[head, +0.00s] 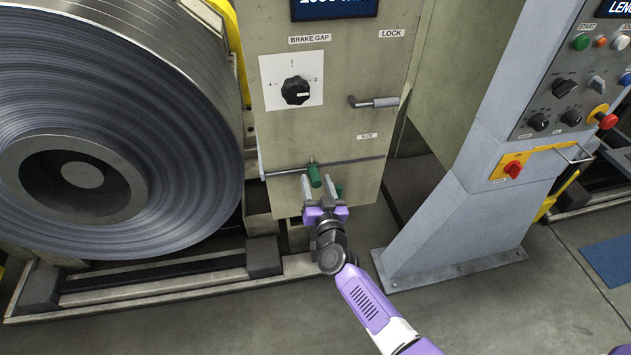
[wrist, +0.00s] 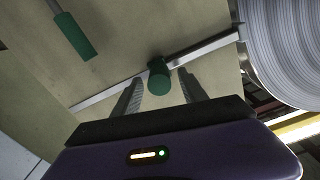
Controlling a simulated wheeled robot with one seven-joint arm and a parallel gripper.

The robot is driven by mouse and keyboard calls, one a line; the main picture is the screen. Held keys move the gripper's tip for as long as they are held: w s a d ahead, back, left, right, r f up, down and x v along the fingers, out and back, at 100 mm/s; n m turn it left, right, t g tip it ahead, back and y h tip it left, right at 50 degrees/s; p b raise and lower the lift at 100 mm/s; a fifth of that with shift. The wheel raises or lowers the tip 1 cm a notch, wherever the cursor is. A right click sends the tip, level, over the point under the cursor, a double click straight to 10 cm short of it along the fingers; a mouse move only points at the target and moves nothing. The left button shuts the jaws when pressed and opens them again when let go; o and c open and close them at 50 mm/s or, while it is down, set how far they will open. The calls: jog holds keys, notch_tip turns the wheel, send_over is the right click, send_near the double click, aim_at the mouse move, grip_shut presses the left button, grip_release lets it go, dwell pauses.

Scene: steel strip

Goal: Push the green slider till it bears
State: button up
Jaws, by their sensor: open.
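The green slider (head: 314,175) sits on a thin horizontal rail (head: 350,162) low on the beige cabinet, left of the rail's middle. My gripper (head: 318,188) is open just in front of and below it, one finger to each side in the picture. In the wrist view the round green end of the slider (wrist: 158,76) shows between and beyond the two finger tips (wrist: 159,88). I cannot tell whether either finger touches it. The rail (wrist: 205,48) runs diagonally behind it there.
A large steel coil (head: 190,90) stands close on the left. The cabinet (head: 350,125) carries a black knob (head: 296,90) and a lock handle (head: 375,102). A second green grip (wrist: 75,36) shows in the wrist view. A grey control console (head: 480,180) stands right.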

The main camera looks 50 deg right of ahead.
jog(key=shift+w+d, duration=0.4)
jog(key=shift+w, duration=0.15)
grip_shut()
dwell(1.1)
